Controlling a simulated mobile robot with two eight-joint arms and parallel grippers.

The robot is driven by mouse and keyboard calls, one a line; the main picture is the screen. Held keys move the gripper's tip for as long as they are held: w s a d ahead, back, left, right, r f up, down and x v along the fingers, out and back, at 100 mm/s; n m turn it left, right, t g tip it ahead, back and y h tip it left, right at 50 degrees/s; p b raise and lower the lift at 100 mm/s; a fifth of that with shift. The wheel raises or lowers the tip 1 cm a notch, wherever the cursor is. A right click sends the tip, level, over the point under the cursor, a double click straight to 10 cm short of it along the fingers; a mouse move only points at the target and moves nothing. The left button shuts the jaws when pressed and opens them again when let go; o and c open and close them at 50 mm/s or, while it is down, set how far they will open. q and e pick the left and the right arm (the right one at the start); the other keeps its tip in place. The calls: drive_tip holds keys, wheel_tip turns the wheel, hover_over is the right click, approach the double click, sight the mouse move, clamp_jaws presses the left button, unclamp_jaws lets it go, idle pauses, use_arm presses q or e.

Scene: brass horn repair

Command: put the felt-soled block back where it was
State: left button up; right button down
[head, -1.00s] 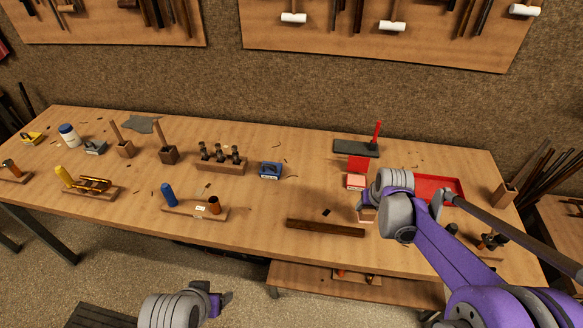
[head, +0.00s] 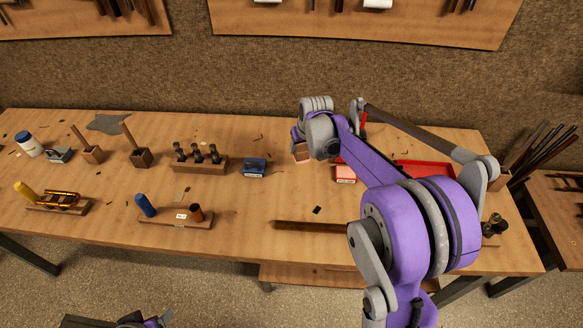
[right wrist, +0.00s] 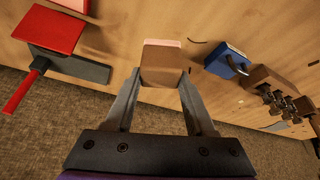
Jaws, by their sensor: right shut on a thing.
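The felt-soled block is a small wooden block with a pink layer on one end. It is between the fingers of my right gripper (right wrist: 158,95), which is shut on it. In the right wrist view the block (right wrist: 164,66) appears over the bench, with its pink end away from my palm. In the head view the block (head: 301,153) shows just below my right wrist, right of the blue labelled item (head: 254,166). I cannot tell whether it touches the bench. Only a bit of my left arm shows at the bottom edge; its gripper is unclear.
A dark plate with a red block (right wrist: 48,28) and red handle (right wrist: 22,93) lies to one side; my right arm hides much of it in the head view. A pink-topped box (head: 345,173), red tray (head: 425,169) and dark wooden bar (head: 310,227) are nearby.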

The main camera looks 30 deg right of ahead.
drive_tip(key=shift+s+f, duration=0.1)
drive_tip(key=shift+f, duration=3.85)
drive_tip(key=shift+f, duration=0.15)
drive_tip(key=shift+c, duration=1.2)
unclamp_jaws()
drive_tip(key=shift+r, duration=0.25)
drive_tip(key=d+v, duration=0.1)
drive_tip(key=v, duration=1)
drive_tip(key=s+a+f+n, duration=0.1)
drive_tip(key=s+a, duration=0.6)
drive_tip(key=s, duration=0.5)
drive_tip(key=s+a+f+n, duration=0.1)
drive_tip(key=s+a, duration=0.7)
drive_tip(key=s, duration=0.5)
drive_tip(key=shift+a+f+t+y, duration=0.2)
drive_tip(key=shift+f+t+y, duration=0.2)
